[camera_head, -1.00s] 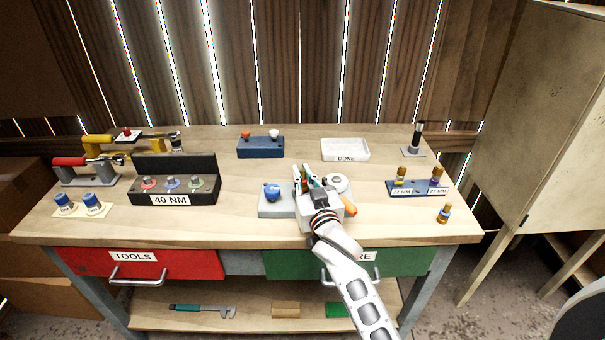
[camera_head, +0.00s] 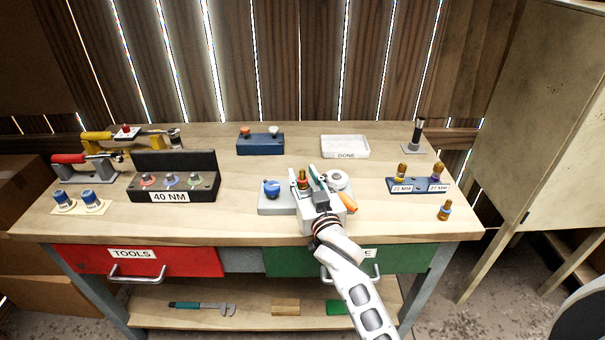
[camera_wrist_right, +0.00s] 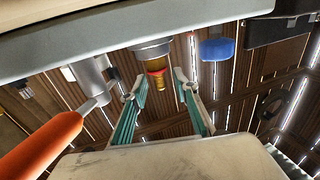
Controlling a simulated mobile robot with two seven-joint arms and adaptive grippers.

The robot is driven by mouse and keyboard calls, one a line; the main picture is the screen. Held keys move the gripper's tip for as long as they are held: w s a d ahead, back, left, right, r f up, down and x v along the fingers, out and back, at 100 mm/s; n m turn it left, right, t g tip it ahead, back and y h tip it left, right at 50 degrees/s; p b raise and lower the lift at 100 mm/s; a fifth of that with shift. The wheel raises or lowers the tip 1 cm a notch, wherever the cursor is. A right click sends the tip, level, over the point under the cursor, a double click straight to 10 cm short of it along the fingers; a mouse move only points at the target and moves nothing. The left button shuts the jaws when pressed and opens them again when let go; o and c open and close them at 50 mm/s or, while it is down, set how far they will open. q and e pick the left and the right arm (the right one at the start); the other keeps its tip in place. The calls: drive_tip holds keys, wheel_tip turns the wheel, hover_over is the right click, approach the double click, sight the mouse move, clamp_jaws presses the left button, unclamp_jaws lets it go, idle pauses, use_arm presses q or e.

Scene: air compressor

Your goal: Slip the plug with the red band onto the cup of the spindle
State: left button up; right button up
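The plug with the red band (camera_head: 303,182) stands upright on the grey fixture block (camera_head: 266,208). In the right wrist view, which is upside down, the plug (camera_wrist_right: 157,76) is gold with a red band. Its base meets a silver cup (camera_wrist_right: 151,50) on the block; how deep it sits is hard to tell. My right gripper (camera_head: 312,177) is open. In the wrist view its teal fingers (camera_wrist_right: 160,88) spread to either side of the plug, with visible gaps and no contact. My left gripper is not in view.
A blue knob (camera_head: 271,189) is left of the plug. A pale round part (camera_head: 338,180) and an orange handle (camera_head: 348,203) are close on the right. Another plug (camera_head: 444,212) stands at the right, near a blue labelled holder (camera_head: 420,188).

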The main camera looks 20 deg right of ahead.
drive_tip(key=s, duration=1)
drive_tip(key=shift+s+a, duration=0.15)
drive_tip(key=shift+s, duration=0.25)
